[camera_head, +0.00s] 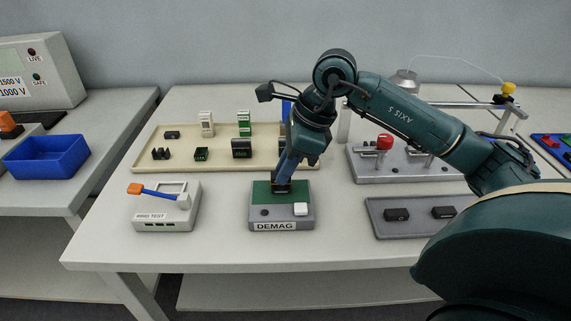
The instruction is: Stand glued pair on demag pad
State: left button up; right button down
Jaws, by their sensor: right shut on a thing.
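The demag pad (260,198) is a grey box with a green top, a white button and a "DEMAG" label, at the front middle of the table. The fingers hide most of the piece. My left gripper is out of view.
A beige tray (222,177) with several small parts lies behind the pad. A ring test device (165,216) with an orange-tipped lever stands left. A grey tray (420,226) with dark blocks and a fixture (384,174) with a red knob stand right. The front table strip is clear.

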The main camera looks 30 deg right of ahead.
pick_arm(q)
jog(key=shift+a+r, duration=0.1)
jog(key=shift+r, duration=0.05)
pick_arm(e)
jog(key=shift+f, duration=0.15)
jog(key=c, duration=1.3)
grip_release()
jog(key=shift+o, duration=0.2)
pick_arm(q)
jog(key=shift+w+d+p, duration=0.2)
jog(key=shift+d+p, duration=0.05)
jog(key=shift+p, duration=0.25)
pick_arm(e)
jog(key=v, duration=1.3)
